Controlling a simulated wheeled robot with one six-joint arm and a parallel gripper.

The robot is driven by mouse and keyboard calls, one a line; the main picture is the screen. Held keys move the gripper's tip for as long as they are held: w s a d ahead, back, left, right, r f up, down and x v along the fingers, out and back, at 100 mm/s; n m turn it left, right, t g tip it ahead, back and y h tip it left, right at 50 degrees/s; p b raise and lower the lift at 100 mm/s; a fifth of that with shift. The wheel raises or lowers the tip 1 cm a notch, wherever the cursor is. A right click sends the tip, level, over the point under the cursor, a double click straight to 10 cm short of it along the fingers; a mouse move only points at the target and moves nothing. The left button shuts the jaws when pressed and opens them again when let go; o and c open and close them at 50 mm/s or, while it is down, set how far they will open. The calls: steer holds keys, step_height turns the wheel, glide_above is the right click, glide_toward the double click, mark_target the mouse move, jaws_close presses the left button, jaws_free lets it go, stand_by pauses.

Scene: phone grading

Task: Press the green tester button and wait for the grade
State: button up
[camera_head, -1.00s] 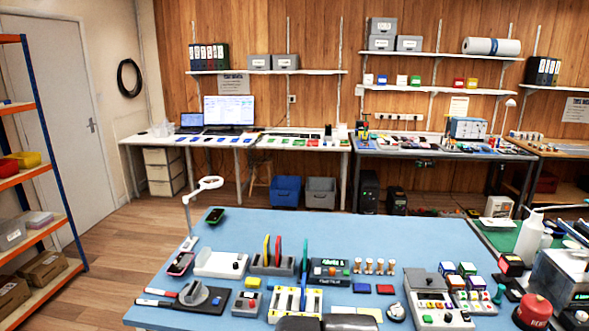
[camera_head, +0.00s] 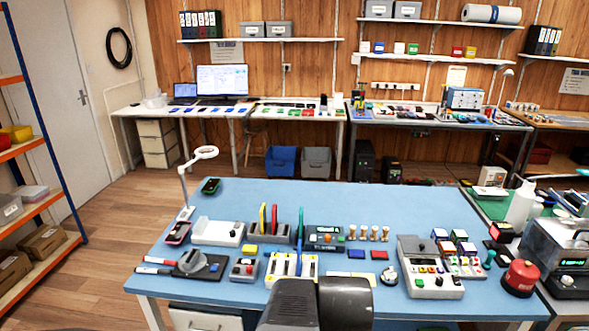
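On the blue table (camera_head: 250,195) stands a small dark unit (camera_head: 325,238) with an orange patch and small coloured marks; its markings are too small to read. To its right is a grey box (camera_head: 436,283) with a row of small coloured buttons and black knobs. I cannot tell for certain which of these carries the green tester button. Dark parts of my arm show at the bottom middle; my gripper's fingers are not visible.
A rack with upright coloured pieces (camera_head: 271,234), a white box (camera_head: 218,232) and a yellow-and-white stand (camera_head: 290,266) crowd the table's middle. A red round object (camera_head: 521,277) stands at the right. The table's back strip is mostly clear.

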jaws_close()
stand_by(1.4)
